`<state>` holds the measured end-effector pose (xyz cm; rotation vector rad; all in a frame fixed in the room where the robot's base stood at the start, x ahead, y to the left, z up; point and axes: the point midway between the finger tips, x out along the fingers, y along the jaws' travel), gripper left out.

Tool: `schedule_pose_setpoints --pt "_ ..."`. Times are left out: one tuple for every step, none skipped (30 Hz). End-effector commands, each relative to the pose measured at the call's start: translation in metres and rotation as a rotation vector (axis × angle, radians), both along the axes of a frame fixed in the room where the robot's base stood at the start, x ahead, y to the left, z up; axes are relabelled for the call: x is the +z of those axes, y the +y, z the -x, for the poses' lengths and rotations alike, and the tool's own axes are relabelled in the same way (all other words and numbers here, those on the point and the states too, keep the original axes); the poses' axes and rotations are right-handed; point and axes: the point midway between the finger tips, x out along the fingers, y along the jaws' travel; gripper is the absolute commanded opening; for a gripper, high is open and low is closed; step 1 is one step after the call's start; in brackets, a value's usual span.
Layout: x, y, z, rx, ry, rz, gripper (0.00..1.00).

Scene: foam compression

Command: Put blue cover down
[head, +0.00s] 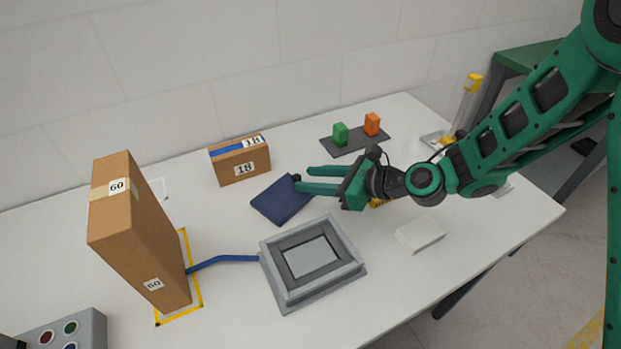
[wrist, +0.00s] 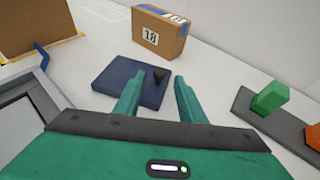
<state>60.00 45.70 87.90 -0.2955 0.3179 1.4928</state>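A grey frame (head: 273,283) with a light pad sits in front of the cover. A tall box marked 60 (head: 140,240) stands left, a box marked 18 (head: 240,172) behind. Green and orange blocks stand on a dark strip (head: 348,149). A white block (head: 420,234) lies right.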

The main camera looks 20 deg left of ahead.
Motion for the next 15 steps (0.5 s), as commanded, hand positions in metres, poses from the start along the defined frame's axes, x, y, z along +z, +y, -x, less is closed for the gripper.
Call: schedule_pose_setpoints --pt "0.005 -0.009 0.000 -0.005 0.001 -0.002 0.37" --pt "0.007 -0.015 0.000 -0.005 0.001 -0.002 0.37" --pt "0.010 -0.023 0.000 -0.004 0.000 -0.001 0.37" --pt "0.012 -0.029 0.000 -0.006 0.001 -0.001 0.37" --pt "0.015 -0.034 0.000 -0.005 0.000 -0.002 0.37" --pt "0.018 -0.042 0.001 -0.004 0.000 -0.002 0.37" --pt "0.020 -0.047 0.002 -0.006 0.001 -0.002 0.37" --pt "0.023 -0.053 0.001 -0.006 -0.001 -0.001 0.37" --pt "0.025 -0.060 0.002 -0.004 -0.001 -0.001 0.37" --pt "0.027 -0.064 0.003 -0.005 0.000 -0.001 0.37" --pt "0.029 -0.069 0.003 -0.005 0.000 -0.002 0.37" --pt "0.032 -0.074 0.004 -0.004 0.001 -0.002 0.37" --pt "0.033 -0.078 0.004 -0.004 -0.001 -0.001 0.37" --pt "0.034 -0.081 0.004 -0.004 -0.001 -0.001 0.37" --pt "0.036 -0.085 0.004 -0.003 0.000 -0.001 0.37"
